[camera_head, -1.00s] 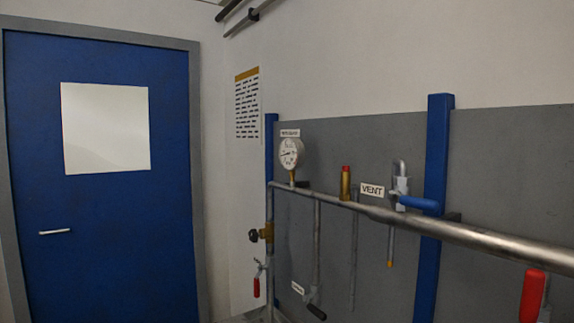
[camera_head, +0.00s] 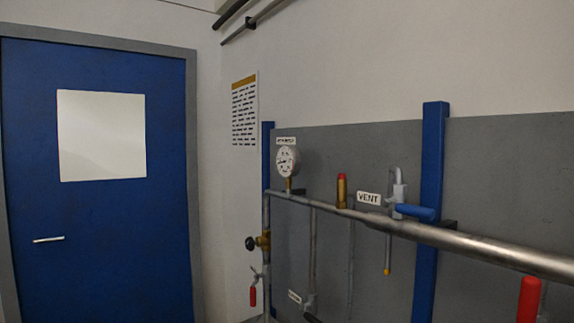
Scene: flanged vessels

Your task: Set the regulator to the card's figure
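A brass regulator with a dark round knob (camera_head: 250,243) sits on the vertical pipe at the left end of the pipework. A round white pressure gauge (camera_head: 286,160) stands on the pipe above it, under a small label; its reading is too small to tell. A card (camera_head: 244,112) with an orange top band and dark lines of text hangs on the wall to the left; its figures cannot be read. My gripper is not in view.
A main pipe (camera_head: 462,240) runs toward the right front. A blue-handled valve (camera_head: 414,212) stands by the VENT sign (camera_head: 369,198). Red handles hang low left (camera_head: 253,296) and right (camera_head: 529,299). A blue door (camera_head: 100,230) is at the left.

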